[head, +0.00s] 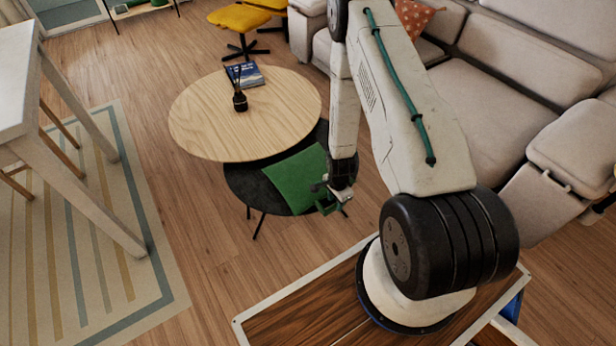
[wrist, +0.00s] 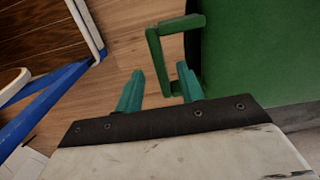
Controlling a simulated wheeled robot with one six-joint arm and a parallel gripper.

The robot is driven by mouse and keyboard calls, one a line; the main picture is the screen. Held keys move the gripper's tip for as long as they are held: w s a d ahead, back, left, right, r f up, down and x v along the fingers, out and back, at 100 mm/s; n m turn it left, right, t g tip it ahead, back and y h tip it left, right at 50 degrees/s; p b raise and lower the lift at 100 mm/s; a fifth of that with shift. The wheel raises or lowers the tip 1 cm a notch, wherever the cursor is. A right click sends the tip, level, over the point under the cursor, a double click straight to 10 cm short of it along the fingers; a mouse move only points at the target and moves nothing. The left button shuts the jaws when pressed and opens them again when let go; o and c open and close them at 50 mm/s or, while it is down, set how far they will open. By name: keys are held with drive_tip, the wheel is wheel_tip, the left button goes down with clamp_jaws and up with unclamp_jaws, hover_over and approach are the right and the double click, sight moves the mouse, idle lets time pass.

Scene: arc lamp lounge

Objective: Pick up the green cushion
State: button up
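The green cushion (head: 295,180) lies on the low black table, partly over its right front edge. In the wrist view the cushion (wrist: 265,50) fills the right side, with a squared green loop handle (wrist: 156,60) standing out from its left edge. My gripper (head: 328,197) is at the cushion's right front corner. In the wrist view my gripper (wrist: 160,84) shows two teal fingers spread apart, open. The handle's outer bar appears between the fingertips, and the right finger overlaps the loop. I cannot tell whether either finger touches it.
A round wooden table (head: 200,115) overlaps the black table (head: 242,190) and carries a blue book (head: 246,75) and a dark vase (head: 240,101). A beige sofa (head: 490,110) stands at right, a white table (head: 18,90) at left.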

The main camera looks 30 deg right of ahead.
sight(335, 205)
wheel_tip(335, 205, down, 4)
drive_tip(key=shift+d, duration=0.15)
clamp_jaws()
drive_tip(key=shift+r, duration=0.15)
